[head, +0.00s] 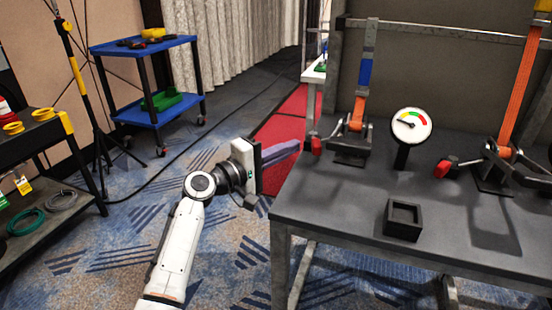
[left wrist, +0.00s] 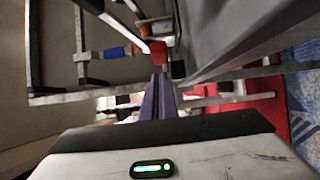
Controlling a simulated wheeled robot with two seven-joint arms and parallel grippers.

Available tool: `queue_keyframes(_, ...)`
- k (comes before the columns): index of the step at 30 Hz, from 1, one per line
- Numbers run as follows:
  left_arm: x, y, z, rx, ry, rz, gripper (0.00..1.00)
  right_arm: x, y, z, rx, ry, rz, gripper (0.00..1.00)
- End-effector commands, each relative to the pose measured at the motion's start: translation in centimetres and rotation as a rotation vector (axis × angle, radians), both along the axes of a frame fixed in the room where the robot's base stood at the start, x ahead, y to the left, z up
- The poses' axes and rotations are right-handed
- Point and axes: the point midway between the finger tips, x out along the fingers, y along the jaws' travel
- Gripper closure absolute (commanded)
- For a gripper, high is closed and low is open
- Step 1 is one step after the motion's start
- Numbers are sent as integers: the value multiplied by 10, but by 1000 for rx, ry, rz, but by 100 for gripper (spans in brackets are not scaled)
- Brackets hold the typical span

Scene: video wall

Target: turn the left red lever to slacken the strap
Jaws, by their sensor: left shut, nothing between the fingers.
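The left red lever (head: 316,146) ends in a red knob at the left edge of the dark table, on a ratchet buckle (head: 350,146) with an orange strap (head: 358,112) rising from it. The knob also shows in the left wrist view (left wrist: 157,51). My left gripper (head: 296,147) points right at the knob, with its fingers closed and empty. Its fingertips are just short of the knob; I cannot tell if they touch it. My right gripper is not in view.
A gauge (head: 411,125) stands right of the buckle, its needle near the green-yellow side. A second red lever (head: 446,167) with an orange strap (head: 518,85) is on the right. An open black box (head: 403,221) sits near the table's front (head: 330,212). A blue cart (head: 150,47) stands behind.

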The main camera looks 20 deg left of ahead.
Motion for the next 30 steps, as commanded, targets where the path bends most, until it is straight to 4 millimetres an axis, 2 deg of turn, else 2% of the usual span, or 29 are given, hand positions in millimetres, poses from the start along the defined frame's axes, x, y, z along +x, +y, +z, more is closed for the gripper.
queue_keyframes(5, -7, 25, -1, 4, 0, -9, 100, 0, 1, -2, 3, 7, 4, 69)
queue_keyframes(10, -47, 22, 1, 3, 1, -9, 100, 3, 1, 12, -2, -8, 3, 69)
queue_keyframes(15, -79, 22, 1, 2, 1, -10, 100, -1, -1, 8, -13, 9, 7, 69)
queue_keyframes(18, -92, 22, 0, 2, 1, -10, 100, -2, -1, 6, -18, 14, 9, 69)
queue_keyframes(24, -104, 22, 0, 1, 0, -10, 100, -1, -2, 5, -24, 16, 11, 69)
queue_keyframes(30, -104, 22, 0, 1, -1, -10, 100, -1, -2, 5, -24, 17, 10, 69)
